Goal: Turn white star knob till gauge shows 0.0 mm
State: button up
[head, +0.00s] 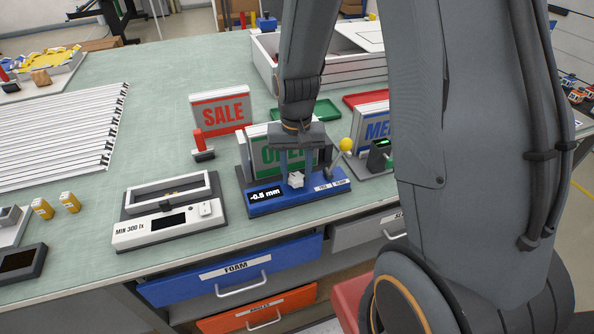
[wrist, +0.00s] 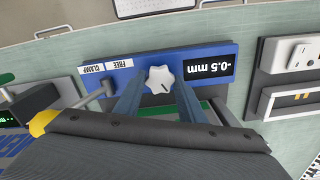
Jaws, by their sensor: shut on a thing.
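The white star knob (head: 296,180) is on the front of a blue fixture (head: 262,207) near the table's front edge. In the wrist view the knob (wrist: 159,79) has a dark index mark on its face. My gripper (head: 297,171) reaches down from above, shut on the knob with one finger on each side. In the wrist view my gripper (wrist: 159,90) also straddles it. The gauge (head: 265,195) reads -0.5 mm; it appears upside down in the wrist view (wrist: 209,67).
A yellow-ended lever (head: 346,145) stands beside FREE and CLAMP labels (wrist: 107,66); its setting is unclear. A green-lettered sign stands behind my gripper. A light box (head: 168,215) is at left, a red-handled stamp (head: 201,145) behind. Open table lies left of the SALE sign (head: 221,112).

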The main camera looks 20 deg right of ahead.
aim_at(297, 177)
jog(key=shift+w+r+n, duration=0.1)
jog(key=shift+n, duration=1.4)
jog(key=o, duration=1)
jog(key=shift+o, duration=0.2)
jog(key=shift+r+b, duration=0.75)
jog(key=shift+r, duration=3.1)
jog(key=s+f+t+b, duration=0.1)
jog(key=s+f+b, duration=0.2)
jog(key=s, duration=0.5)
jog(key=shift+s+f+b, duration=0.35)
jog(key=shift+s+b, duration=0.05)
jog(key=shift+b, duration=0.2)
